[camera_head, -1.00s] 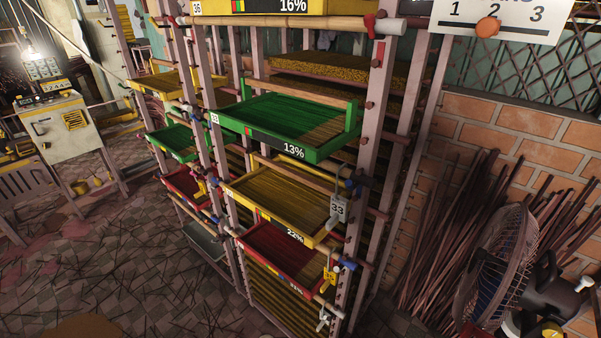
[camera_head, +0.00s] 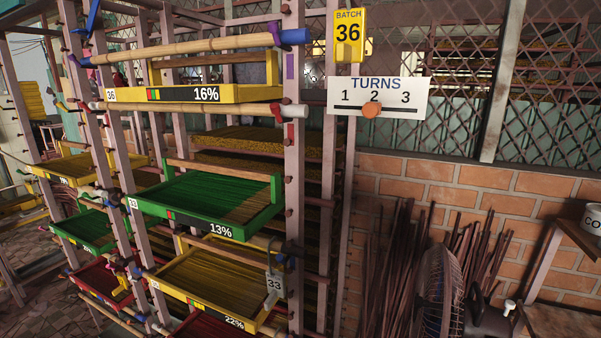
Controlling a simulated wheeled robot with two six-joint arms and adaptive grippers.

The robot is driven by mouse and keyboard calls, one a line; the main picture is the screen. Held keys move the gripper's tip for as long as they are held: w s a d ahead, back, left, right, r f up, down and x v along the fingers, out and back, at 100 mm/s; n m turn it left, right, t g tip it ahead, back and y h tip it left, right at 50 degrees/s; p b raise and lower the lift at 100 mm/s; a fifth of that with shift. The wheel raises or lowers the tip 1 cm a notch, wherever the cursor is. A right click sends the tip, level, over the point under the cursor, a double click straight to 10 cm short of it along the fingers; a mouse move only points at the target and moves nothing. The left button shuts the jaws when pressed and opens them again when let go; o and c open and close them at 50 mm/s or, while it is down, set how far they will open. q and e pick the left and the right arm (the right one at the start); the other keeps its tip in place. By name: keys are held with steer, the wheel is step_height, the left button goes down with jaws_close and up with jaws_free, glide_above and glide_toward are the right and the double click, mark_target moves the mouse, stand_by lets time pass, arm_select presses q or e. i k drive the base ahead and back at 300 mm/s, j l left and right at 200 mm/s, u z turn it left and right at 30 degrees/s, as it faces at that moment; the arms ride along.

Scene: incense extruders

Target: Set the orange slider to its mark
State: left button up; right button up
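The orange slider (camera_head: 371,110) is a round knob on a white board (camera_head: 350,84) headed TURNS, with a dark track below the numbers 1, 2 and 3. The knob sits under the 2, at the middle of the track. A yellow tag (camera_head: 346,36) above the board reads BATCH 36. The top yellow tray (camera_head: 190,94) carries a label 36 and shows 16%. Neither of my grippers is in view.
A rack holds several trays: a green tray (camera_head: 222,231) marked 13% and a lower yellow tray (camera_head: 205,305) marked 22% with a hanging tag 33 (camera_head: 274,284). A fan (camera_head: 437,300) and bundled sticks (camera_head: 390,265) stand by the brick wall (camera_head: 490,190). The space before the board looks clear.

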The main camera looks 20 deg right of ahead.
mark_target(371, 110)
steer(key=j+z, duration=0.2)
steer(key=z, duration=0.15)
steer(key=i+j+z, duration=0.1)
steer(key=j+z, duration=0.35)
steer(key=z, duration=0.25)
steer(key=j+z, duration=0.1)
steer(key=j, duration=0.6)
steer(key=k+j+z, duration=0.15)
steer(key=j, duration=0.5)
steer(key=j+z, duration=0.1)
steer(key=j, duration=0.55)
steer(key=k, duration=0.05)
